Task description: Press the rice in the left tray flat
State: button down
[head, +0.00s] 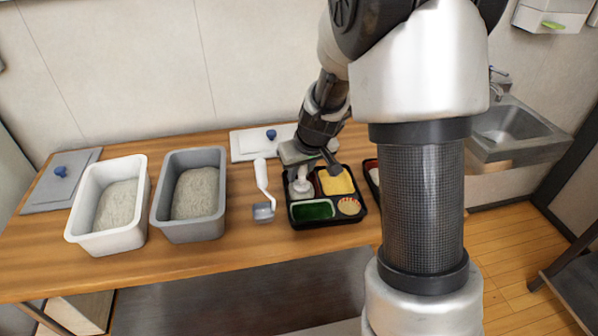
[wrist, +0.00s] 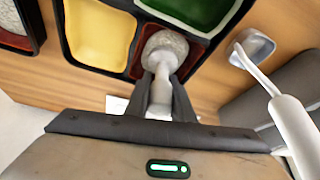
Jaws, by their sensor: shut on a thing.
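The left tray (head: 293,217) is a black bento tray with a yellow filling, a dark green filling and a small round item in its compartments. It also shows in the wrist view (wrist: 128,80). My gripper (wrist: 160,90) is shut on the handle of a pale presser (wrist: 162,72). In the head view, my gripper (head: 306,168) is above the tray's back-left compartment with the presser (head: 300,188) upright below it. A round, speckled whitish end or mound sits below the handle, inside a red-edged compartment. I cannot tell how much is rice, or how flat the rice lies.
A white-handled scoop (head: 263,183) lies left of the tray. A grey bin (head: 160,212) and a white bin (head: 78,216) hold rice. Lids with blue knobs lie at far left (head: 45,195) and behind (head: 243,148). Another tray (head: 369,166) is mostly behind my arm.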

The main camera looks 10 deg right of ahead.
notch_tip(320, 180, up, 8)
jog(key=p, duration=0.5)
jog(key=shift+p, duration=0.3)
dwell(0.3)
